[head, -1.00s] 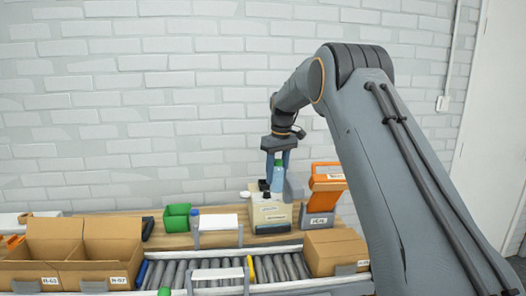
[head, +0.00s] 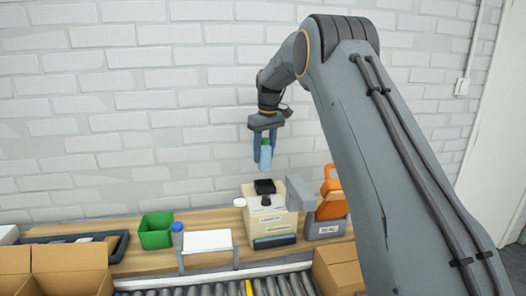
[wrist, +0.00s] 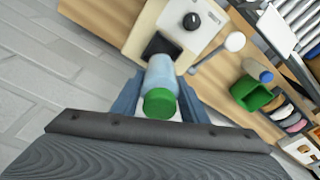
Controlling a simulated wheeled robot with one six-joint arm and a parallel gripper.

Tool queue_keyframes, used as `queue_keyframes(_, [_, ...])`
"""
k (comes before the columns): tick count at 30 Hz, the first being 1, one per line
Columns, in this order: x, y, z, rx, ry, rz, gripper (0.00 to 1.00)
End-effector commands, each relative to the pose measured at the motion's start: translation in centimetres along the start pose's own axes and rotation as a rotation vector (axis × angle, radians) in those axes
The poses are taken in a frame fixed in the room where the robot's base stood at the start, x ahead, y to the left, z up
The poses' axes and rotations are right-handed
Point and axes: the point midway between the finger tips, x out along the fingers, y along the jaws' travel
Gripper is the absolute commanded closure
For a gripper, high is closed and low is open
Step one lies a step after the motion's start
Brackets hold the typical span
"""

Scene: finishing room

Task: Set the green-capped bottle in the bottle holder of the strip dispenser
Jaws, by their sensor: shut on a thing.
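The green-capped bottle (head: 266,155) has a pale blue body and hangs in my gripper (head: 267,165). My gripper is shut on it and holds it above the strip dispenser (head: 283,216), apart from it. In the wrist view the bottle (wrist: 161,89) shows its green cap toward the camera, between the blue-grey fingers. The dispenser is a cream box with a dark slot at its front. The black square bottle holder (head: 265,187) is on its top; in the wrist view the holder (wrist: 158,46) lies just beyond the bottle's far end, partly hidden by it.
A green bin (head: 156,232), a blue-capped bottle (head: 177,234) and a white-topped stand (head: 208,241) are left of the dispenser. An orange-topped grey device (head: 328,213) stands close on its right. Cardboard boxes and a roller conveyor (head: 220,288) lie in front.

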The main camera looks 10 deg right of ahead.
Motion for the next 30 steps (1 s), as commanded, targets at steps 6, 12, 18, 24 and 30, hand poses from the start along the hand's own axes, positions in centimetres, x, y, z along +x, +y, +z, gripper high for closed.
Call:
queue_keyframes(6, [1.4, 0.0, 0.1, 0.0, 0.001, 0.0, 0.88])
queue_keyframes(12, [2.7, 0.0, 0.3, 0.0, 0.0, 0.0, 0.88])
queue_keyframes(18, [3.9, 0.0, 0.4, 0.0, 0.0, 0.0, 0.88])
queue_keyframes(24, [5.2, 0.0, 0.6, 0.0, 0.0, 0.0, 0.88])
queue_keyframes(30, [6.3, 0.0, 0.8, 0.0, 0.0, 0.0, 0.88])
